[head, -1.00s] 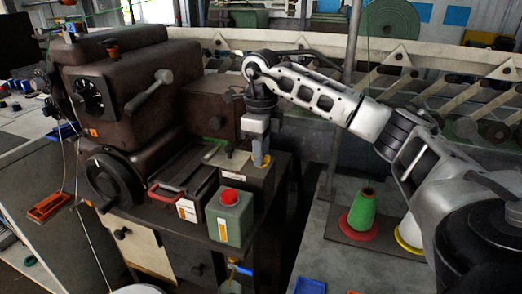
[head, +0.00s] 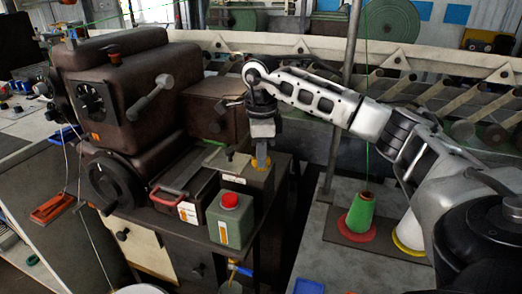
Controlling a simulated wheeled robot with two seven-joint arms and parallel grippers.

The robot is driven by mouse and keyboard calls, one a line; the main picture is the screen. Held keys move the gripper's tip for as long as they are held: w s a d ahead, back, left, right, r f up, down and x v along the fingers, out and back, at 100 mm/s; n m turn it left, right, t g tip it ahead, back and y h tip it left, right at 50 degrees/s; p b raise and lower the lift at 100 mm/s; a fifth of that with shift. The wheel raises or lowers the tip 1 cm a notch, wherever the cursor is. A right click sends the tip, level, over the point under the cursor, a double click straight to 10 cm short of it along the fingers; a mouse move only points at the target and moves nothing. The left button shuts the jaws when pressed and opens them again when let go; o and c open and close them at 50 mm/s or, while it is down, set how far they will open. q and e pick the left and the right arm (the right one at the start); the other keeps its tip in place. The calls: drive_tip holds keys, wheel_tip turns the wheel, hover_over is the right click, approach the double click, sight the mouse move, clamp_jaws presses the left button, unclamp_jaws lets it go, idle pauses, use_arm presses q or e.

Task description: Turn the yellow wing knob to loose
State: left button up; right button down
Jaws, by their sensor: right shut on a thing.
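The yellow wing knob (head: 261,167) sits on the top of a dark box-like part at the right end of the brown machine (head: 140,90). Only a little yellow shows below my right gripper (head: 261,160). My right gripper points straight down and is shut on the knob, and its fingers hide most of it. The knob's exact angle cannot be read. My left gripper is not in the view.
A green-grey canister with a red cap (head: 231,217) stands just in front of the knob. A red-handled tray (head: 180,195) lies to its left. Green (head: 361,212) and white (head: 410,232) thread cones stand on the right table. A grey upright pole (head: 343,100) rises behind my right arm.

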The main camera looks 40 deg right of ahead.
drive_tip(key=n, duration=0.3)
drive_tip(key=shift+n+p, duration=0.35)
drive_tip(key=shift+n, duration=0.05)
drive_tip(key=n, duration=0.3)
drive_tip(key=shift+f+n, duration=0.1)
drive_tip(key=shift+n, duration=0.2)
drive_tip(key=n, duration=0.4)
drive_tip(key=shift+s+p, duration=0.1)
drive_tip(key=shift+p, duration=0.25)
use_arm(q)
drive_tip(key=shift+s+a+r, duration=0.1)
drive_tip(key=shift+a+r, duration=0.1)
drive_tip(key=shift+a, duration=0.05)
use_arm(e)
drive_tip(key=shift+n, duration=0.8)
drive_tip(key=c, duration=1.5)
unclamp_jaws()
drive_tip(key=shift+o, duration=0.2)
